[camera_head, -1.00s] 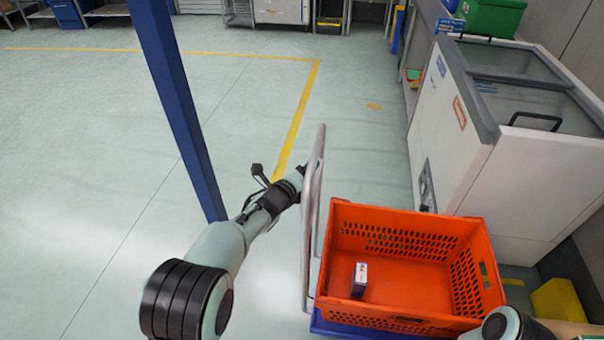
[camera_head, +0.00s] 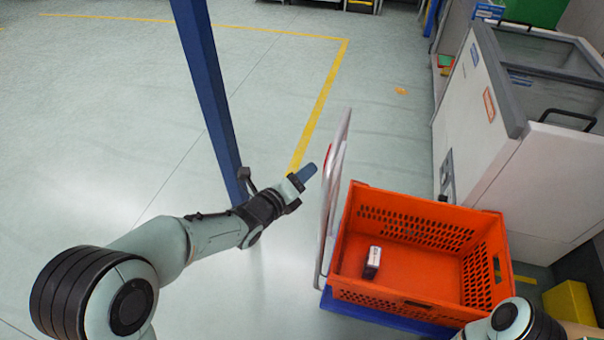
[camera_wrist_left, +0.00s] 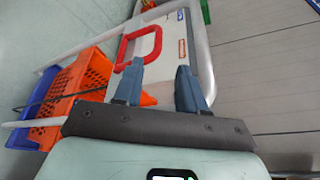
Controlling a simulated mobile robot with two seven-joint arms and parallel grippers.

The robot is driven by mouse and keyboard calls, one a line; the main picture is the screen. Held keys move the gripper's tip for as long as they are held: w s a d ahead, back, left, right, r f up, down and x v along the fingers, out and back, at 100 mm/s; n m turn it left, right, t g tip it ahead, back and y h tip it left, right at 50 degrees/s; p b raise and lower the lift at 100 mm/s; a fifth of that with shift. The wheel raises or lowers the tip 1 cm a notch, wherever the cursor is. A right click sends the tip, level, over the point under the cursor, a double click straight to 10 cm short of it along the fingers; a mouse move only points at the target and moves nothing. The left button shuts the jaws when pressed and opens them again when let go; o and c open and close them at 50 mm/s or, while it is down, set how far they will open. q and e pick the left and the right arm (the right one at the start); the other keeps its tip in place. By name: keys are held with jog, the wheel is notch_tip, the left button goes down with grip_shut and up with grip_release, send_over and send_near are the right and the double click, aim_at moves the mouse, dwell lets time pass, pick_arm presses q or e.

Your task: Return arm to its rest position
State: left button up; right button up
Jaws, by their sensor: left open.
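My left arm comes in from the lower left in the head view. Its gripper (camera_head: 306,173) is just left of the cart's grey upright handle frame (camera_head: 333,200), clear of the tote. In the left wrist view the two blue-grey fingers (camera_wrist_left: 158,88) stand apart with nothing between them. My right arm shows only as a rounded link (camera_head: 505,318) at the lower right, and its gripper is out of view.
An orange tote (camera_head: 470,215) holding a small dark and white box (camera_head: 372,262) sits on a blue cart base (camera_head: 385,318). A white chest freezer (camera_head: 490,130) stands to the right. A blue post (camera_head: 212,90) stands behind my left arm. The floor to the left is clear.

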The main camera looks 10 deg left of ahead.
pick_arm(q)
jog(key=shift+f, duration=0.1)
dwell(0.3)
jog(key=s+a+f+n+g+y+p, duration=0.2)
jog(key=s+f+n+g+p, duration=0.25)
jog(key=s+f+n, duration=0.4)
jog(key=s+a+f+n+g+y+p, duration=0.2)
jog(key=s+f+n+g+p, duration=0.3)
jog(key=f+n, duration=0.65)
jog(key=s+d+f+n+g+p, duration=0.1)
jog(key=s+f+n+g, duration=0.1)
jog(key=s+n, duration=0.2)
jog(key=s+d+f+n+g+h+p, duration=0.1)
jog(key=s+n, duration=0.3)
jog(key=s, duration=0.7)
jog(key=s+d+f+n+g+h+p, duration=0.1)
jog(key=s+d+f+n+g+p, duration=0.1)
jog(key=s, duration=0.5)
jog(key=f+n+g+p, duration=0.1)
jog(key=n, duration=0.1)
jog(key=shift+s+d+f+n, duration=0.25)
jog(key=shift+s+f+n, duration=0.05)
jog(key=shift+f+n, duration=0.1)
pick_arm(e)
notch_tip(320, 180, up, 15)
jog(key=s+a+g, duration=0.1)
jog(key=s, duration=0.1)
jog(key=shift+f, duration=0.2)
